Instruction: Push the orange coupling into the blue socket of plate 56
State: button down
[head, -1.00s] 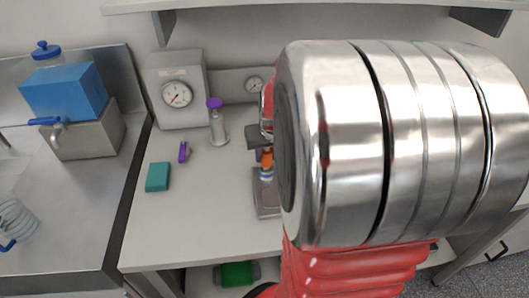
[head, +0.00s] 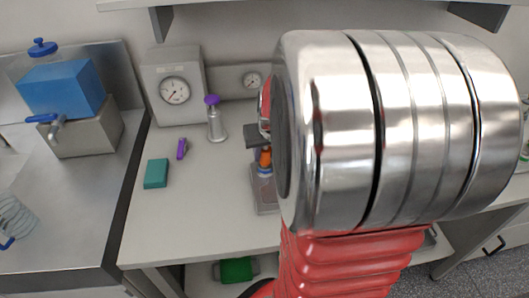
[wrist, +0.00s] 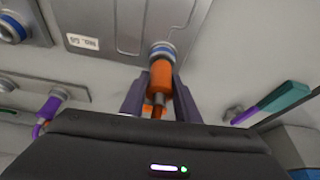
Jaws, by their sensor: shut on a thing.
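My gripper (wrist: 160,98) is shut on the orange coupling (wrist: 160,76), with one dark finger on each side of it. The coupling's front end is at the blue-ringed socket (wrist: 162,50) and lines up with it in the wrist view. I cannot tell how deep it sits. The socket is on a grey plate (wrist: 120,28) whose white label appears to read No. 56. In the head view the orange coupling (head: 265,157) shows under my gripper, just above the plate (head: 267,196). My arm hides much of that area.
In the wrist view, another blue-ringed socket (wrist: 12,28) is at upper left and a purple coupling (wrist: 50,106) is at left. In the head view, a teal block (head: 156,173), a purple piece (head: 182,148) and a purple-topped cylinder (head: 215,120) stand left of the plate.

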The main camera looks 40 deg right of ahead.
jog(key=shift+f, duration=0.5)
dwell(0.4)
jog(key=c, duration=1.3)
grip_release()
jog(key=shift+o, duration=0.6)
jog(key=o, duration=0.3)
jog(key=shift+r, duration=0.1)
jog(key=v, duration=1.3)
jog(key=shift+r, duration=0.2)
jog(key=shift+s+a, duration=0.15)
jog(key=shift+s, duration=0.2)
